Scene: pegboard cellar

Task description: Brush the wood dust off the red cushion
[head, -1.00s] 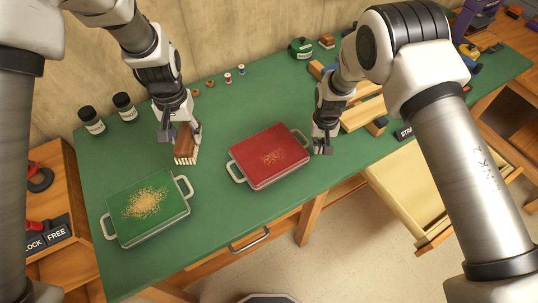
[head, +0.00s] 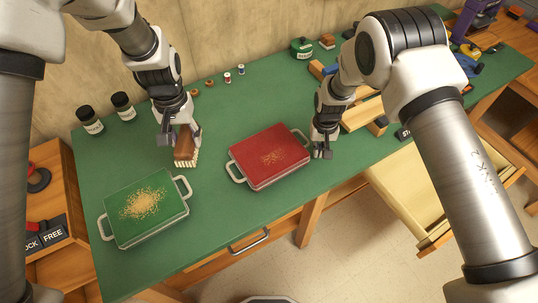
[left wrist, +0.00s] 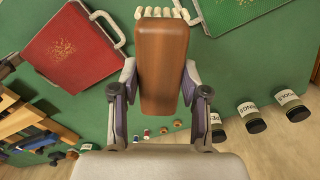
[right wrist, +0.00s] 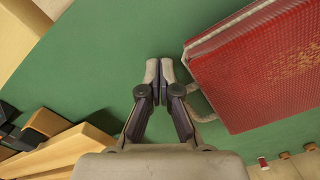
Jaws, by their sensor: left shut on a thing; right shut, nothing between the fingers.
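The red cushion (head: 262,150) lies on the green bench top, with a patch of tan wood dust (head: 273,157) on it. It has a grey handle on two opposite sides. It also shows in the left wrist view (left wrist: 95,35) and the right wrist view (right wrist: 245,80). My left gripper (head: 181,136) is shut on a brown brush (left wrist: 162,65) with pale bristles, to the left of the red cushion. My right gripper (head: 323,147) is shut and empty, just right of the cushion, near its right handle. In the right wrist view its fingertips (right wrist: 159,75) are together beside the handle.
A green cushion (head: 170,220) with wood dust lies front left. Wooden pieces (head: 362,113) lie behind my right gripper. An open drawer (head: 410,200) juts out at the right front.

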